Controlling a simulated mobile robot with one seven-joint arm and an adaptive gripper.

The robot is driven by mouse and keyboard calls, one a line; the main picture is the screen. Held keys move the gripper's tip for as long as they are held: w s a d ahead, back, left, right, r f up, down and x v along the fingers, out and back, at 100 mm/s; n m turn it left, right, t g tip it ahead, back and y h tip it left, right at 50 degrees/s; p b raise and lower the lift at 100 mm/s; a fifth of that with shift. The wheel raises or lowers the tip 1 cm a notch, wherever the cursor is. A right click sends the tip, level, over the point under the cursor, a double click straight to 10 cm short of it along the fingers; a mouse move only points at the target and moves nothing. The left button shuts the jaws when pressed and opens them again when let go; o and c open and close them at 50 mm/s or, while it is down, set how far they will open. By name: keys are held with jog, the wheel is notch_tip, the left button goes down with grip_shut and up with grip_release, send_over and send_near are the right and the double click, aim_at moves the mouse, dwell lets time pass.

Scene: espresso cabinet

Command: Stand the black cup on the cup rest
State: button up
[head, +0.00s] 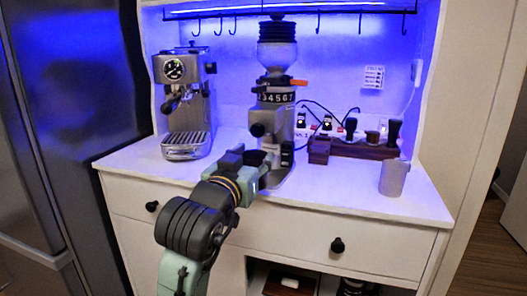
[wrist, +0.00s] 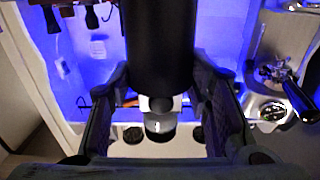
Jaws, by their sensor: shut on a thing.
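My gripper (head: 262,168) is in front of the grinder, above the counter's front part. In the wrist view my gripper (wrist: 160,78) has its fingers on both sides of the black cup (wrist: 157,40), a plain dark cylinder that fills the top middle, and is shut on it. In the head view the dark shape of the cup (head: 254,157) is small and partly hidden by my gripper. A slotted metal tray (head: 186,146) at the foot of the espresso machine (head: 183,95) looks like the cup rest. It is left of my gripper, with nothing on it.
The grinder (head: 274,120) stands close behind my gripper. A wooden tool stand (head: 355,148) is to the right. A grey cup (head: 393,178) stands near the counter's right front. Hooks hang above. The counter (head: 335,190) is clear between the grinder and the grey cup.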

aim_at(258, 152)
jog(key=x, duration=0.4)
jog(key=shift+w+d+r+p, duration=0.1)
jog(key=shift+w+p, duration=0.2)
jog(key=x, duration=0.2)
jog(key=shift+w+p, duration=0.35)
jog(key=shift+w, duration=0.05)
jog(key=shift+w+d+f, duration=0.1)
jog(key=shift+w+f, duration=0.15)
jog(key=shift+f, duration=0.6)
jog(key=o, duration=0.7)
jog(key=shift+f, duration=0.15)
jog(key=o, duration=0.5)
jog(key=shift+o, duration=0.3)
jog(key=o, duration=0.8)
